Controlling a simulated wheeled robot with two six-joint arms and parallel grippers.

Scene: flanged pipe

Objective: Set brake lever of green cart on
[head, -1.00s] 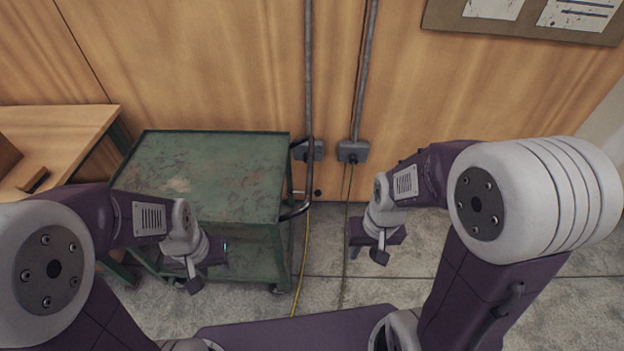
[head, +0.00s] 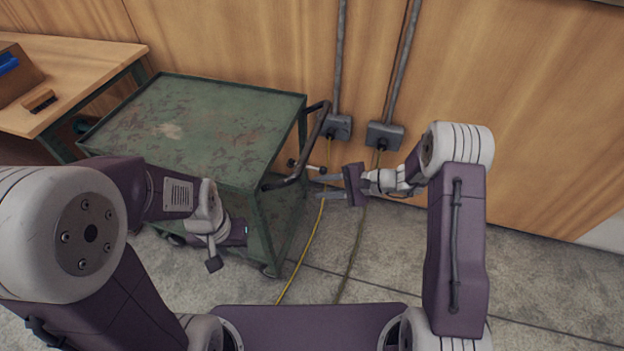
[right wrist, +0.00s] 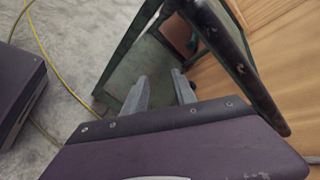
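The green cart (head: 200,125) stands against the wall at the left of the head view, with a dark curved handle (head: 318,132) at its right end. A small bar with a dark knob and a pale end (head: 307,167) shows beside the handle and may be the brake lever. My right gripper (head: 317,187) is open and empty, pointing left at the cart's handle end, just short of it. In the right wrist view its spread fingers (right wrist: 160,90) lie before the cart frame (right wrist: 125,55).
A wooden table (head: 75,75) with a box stands at the far left. Two wall conduits end in grey sockets (head: 385,135) behind my right gripper. A yellow cable (head: 308,245) runs down and along the floor. The concrete floor at right is clear.

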